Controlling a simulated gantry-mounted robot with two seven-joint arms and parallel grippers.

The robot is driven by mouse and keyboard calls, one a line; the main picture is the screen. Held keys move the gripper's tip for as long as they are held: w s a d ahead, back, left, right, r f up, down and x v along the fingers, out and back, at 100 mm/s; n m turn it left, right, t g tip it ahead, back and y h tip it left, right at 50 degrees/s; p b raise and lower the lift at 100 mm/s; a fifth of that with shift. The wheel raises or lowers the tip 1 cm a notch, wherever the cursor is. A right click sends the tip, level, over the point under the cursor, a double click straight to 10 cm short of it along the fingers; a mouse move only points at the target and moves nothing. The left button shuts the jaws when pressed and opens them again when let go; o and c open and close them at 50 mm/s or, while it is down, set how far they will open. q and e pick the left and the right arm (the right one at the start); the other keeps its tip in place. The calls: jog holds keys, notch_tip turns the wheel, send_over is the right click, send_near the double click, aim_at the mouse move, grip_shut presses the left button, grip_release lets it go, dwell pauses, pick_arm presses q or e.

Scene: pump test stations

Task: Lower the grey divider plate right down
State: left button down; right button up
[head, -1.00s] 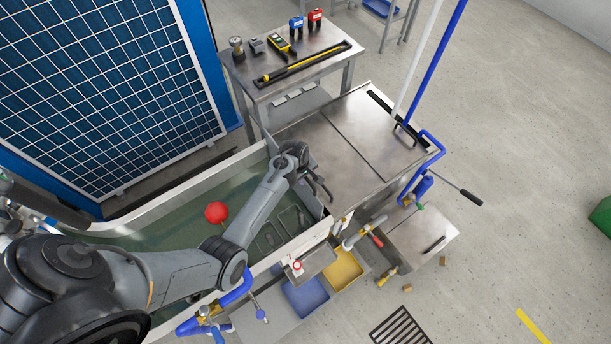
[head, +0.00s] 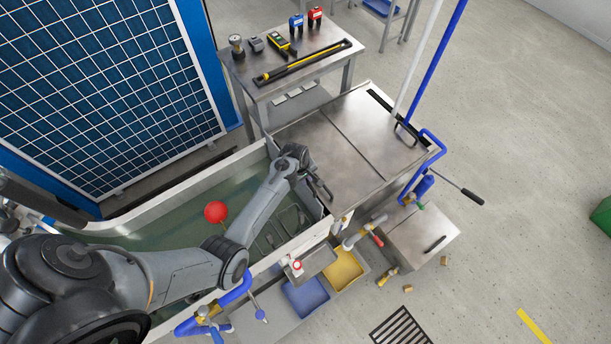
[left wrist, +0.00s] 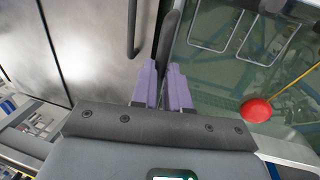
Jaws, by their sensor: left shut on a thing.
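The grey divider plate (head: 311,204) stands upright at the right end of the water tank (head: 172,188), beside the steel cover. Only part of it shows in the head view, as my left arm covers much of it. My left gripper (head: 321,187) is at its upper edge. In the left wrist view the purple fingers of the left gripper (left wrist: 161,84) are shut on the plate, which shows as a thin dark strip (left wrist: 168,38) seen edge-on. How far down its lower edge reaches is hidden. My right gripper is in neither view.
The steel cover (head: 345,140) lies right of the plate. A red float ball (head: 215,211) is in the tank on the left. Blue (head: 306,297) and yellow (head: 347,270) bins stand in front. A side table (head: 325,38) with tools stands behind.

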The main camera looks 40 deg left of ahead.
aim_at(306, 194)
pick_arm(q)
notch_tip(306, 194, down, 13)
jog(key=b, duration=0.6)
jog(key=shift+b, duration=0.3)
jog(key=shift+s+f, duration=0.1)
jog(key=shift+s, duration=0.05)
jog(key=c, duration=1.5)
grip_release()
jog(key=o, duration=0.4)
